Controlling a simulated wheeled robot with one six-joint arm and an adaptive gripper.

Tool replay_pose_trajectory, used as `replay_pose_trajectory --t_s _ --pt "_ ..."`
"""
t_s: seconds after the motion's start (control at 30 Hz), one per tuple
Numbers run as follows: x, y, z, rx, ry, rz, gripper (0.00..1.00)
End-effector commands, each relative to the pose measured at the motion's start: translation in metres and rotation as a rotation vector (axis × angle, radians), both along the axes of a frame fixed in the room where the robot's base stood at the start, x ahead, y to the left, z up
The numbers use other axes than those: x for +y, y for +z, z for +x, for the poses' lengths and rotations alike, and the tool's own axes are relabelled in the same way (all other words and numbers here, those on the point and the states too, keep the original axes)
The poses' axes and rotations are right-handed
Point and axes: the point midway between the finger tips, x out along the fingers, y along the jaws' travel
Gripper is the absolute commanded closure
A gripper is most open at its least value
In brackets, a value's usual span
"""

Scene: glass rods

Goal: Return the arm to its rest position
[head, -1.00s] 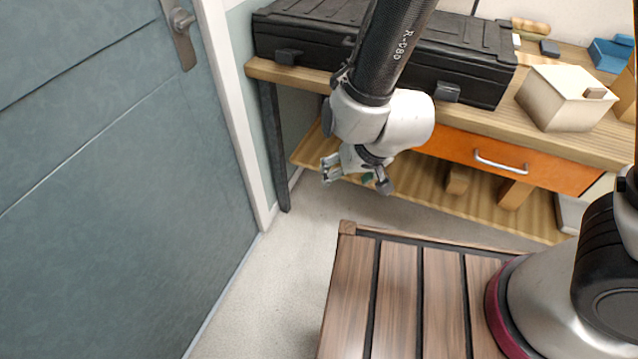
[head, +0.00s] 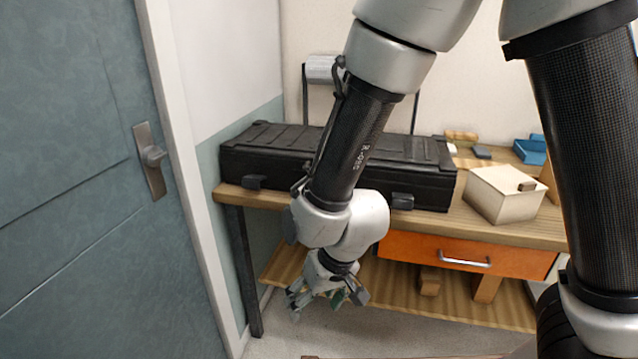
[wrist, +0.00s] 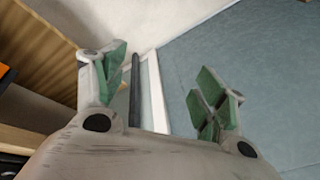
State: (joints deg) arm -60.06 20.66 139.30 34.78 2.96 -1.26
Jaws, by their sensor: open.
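My gripper (head: 322,299) hangs low in front of the workbench in the head view, near the lower shelf, with its fingers pointing down and to the left. In the wrist view my gripper (wrist: 162,95) has its two green-padded fingers spread wide apart. Nothing is between them. The floor, a dark table leg and the blue-grey door show beyond the fingers. My arm comes down from the top of the head view, in front of the black case.
A wooden workbench (head: 480,222) carries a black case (head: 240,160), a cream box (head: 490,195) and a blue tray (head: 530,150). It has an orange drawer (head: 410,248) and a lower shelf (head: 455,300). A blue-grey door (head: 70,200) stands left. Some floor shows below the shelf.

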Motion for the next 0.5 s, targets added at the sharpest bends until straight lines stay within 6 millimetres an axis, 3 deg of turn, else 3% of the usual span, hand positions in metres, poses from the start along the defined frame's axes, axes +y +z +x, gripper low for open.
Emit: replay_pose_trajectory --t_s 0.17,0.27,0.5 --pt "-0.026 -0.005 -0.035 0.142 0.114 -0.112 0.29" --pt "-0.05 0.022 -0.045 0.208 0.191 -0.161 0.29" --pt "-0.13 0.099 -0.021 0.227 0.176 -0.195 0.29"
